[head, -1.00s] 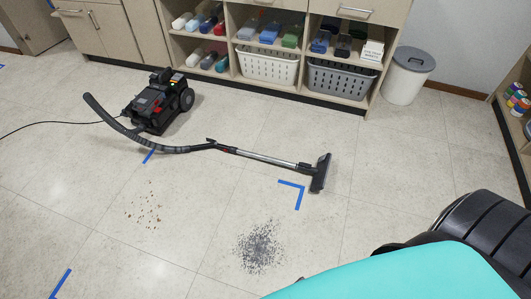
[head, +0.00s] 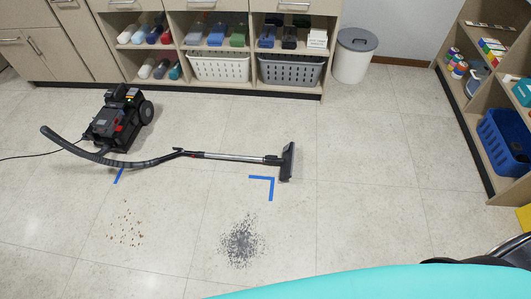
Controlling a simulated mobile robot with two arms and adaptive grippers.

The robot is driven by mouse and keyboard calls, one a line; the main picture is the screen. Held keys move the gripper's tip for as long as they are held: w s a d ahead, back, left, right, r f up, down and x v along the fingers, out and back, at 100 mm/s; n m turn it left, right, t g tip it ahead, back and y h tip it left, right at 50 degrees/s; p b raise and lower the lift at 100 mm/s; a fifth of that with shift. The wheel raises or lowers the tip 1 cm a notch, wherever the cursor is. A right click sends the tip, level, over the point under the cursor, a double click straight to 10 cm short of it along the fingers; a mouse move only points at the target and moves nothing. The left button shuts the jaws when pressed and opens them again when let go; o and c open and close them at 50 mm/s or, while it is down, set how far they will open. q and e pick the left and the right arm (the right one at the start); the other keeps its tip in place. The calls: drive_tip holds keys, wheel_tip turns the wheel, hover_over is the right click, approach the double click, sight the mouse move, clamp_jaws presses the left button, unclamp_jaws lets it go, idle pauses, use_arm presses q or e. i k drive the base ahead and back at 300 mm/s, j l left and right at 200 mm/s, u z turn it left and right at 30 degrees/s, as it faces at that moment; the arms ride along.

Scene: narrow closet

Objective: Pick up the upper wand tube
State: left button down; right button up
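A vacuum cleaner lies on the tiled floor in the head view. Its black body (head: 121,119) stands at the left on wheels. A black ribbed hose (head: 85,152) curves from the body to a dark handle. From there the silver wand tube (head: 235,157) lies flat on the floor, running right to the black floor head (head: 287,162). I cannot tell where the upper and lower tubes join. Neither gripper shows in the view.
Dark grit (head: 242,242) and brown crumbs (head: 125,226) lie on the floor in front of the wand. Shelves with a white basket (head: 218,68) and grey basket (head: 290,71) line the back, beside a bin (head: 354,57). Another shelf (head: 474,113) stands right. Open floor lies between.

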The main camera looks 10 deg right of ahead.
sight(200, 154)
drive_tip(key=i+j+z, duration=0.75)
drive_tip(key=j+z, duration=0.15)
drive_tip(key=j, duration=0.2)
drive_tip(key=i+j+z, duration=0.15)
drive_tip(key=j+z, duration=0.15)
drive_tip(key=j, duration=0.15)
